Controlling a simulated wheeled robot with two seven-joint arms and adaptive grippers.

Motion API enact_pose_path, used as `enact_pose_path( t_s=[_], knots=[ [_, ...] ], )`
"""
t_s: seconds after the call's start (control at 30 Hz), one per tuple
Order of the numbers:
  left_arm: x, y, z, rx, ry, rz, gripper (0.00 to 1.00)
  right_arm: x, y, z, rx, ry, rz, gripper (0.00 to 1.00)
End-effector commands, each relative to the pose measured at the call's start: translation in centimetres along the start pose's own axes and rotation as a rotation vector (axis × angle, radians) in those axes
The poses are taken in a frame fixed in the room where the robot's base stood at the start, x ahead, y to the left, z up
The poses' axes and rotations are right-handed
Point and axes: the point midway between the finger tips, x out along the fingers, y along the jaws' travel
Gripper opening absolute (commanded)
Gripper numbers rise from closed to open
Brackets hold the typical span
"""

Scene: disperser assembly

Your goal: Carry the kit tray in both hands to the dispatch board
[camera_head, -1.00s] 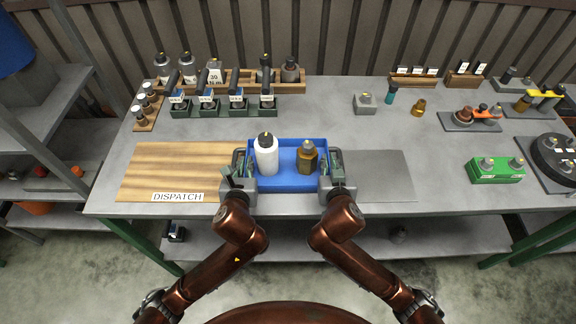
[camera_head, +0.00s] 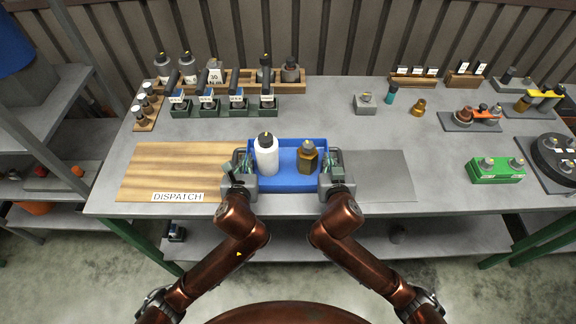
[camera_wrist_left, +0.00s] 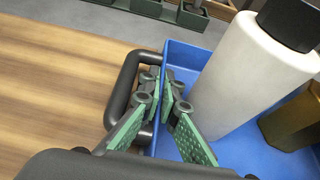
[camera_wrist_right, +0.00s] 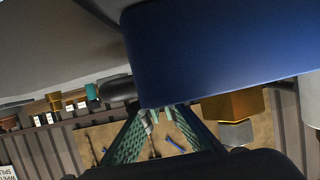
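The blue kit tray (camera_head: 290,186) stands near the table's front edge, right of the dispatch board (camera_head: 135,180). It holds a white bottle (camera_head: 266,157) with a black cap and a brown bottle (camera_head: 308,160), both upright. My left gripper (camera_head: 246,165) is at the tray's left end. In the left wrist view its green-padded fingers (camera_wrist_left: 164,95) sit close together at the dark handle (camera_wrist_left: 116,95) and side wall. My right gripper (camera_head: 330,163) is at the right end; in the right wrist view its fingers (camera_wrist_right: 163,115) are drawn together, their contact partly hidden by the tray.
A grey plate (camera_head: 385,175) lies right of the tray. Green holders (camera_head: 237,107) and a wooden rack (camera_head: 225,84) stand behind. A green box (camera_head: 495,170) and several fixtures are at the right. The dispatch board's top is clear.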

Motion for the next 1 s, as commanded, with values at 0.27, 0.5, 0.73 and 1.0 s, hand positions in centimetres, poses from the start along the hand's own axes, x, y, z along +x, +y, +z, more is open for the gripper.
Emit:
enact_pose_path(
  t_s=[0.27, 0.5, 0.73, 1.0],
  knots=[
    [0.0, 0.0, 0.0, 0.0, 0.001, 0.001, 0.0, 0.0, 0.0, 0.0, 0.0, 0.0, 0.001, 0.0],
    [-0.1, 0.0, 0.4, -0.001, -0.008, 0.0, 0.0, -0.1, 0.0, -0.4, 0.001, 0.009, -0.001, 0.0],
    [-0.6, 0.0, 1.2, -0.001, -0.013, 0.0, 0.0, -0.6, 0.0, -1.2, 0.001, 0.014, -0.001, 0.0],
    [-1.8, 0.1, 3.7, -0.001, -0.029, 0.0, 0.0, -1.8, 0.0, -3.7, 0.001, 0.03, -0.001, 0.0]
  ],
)
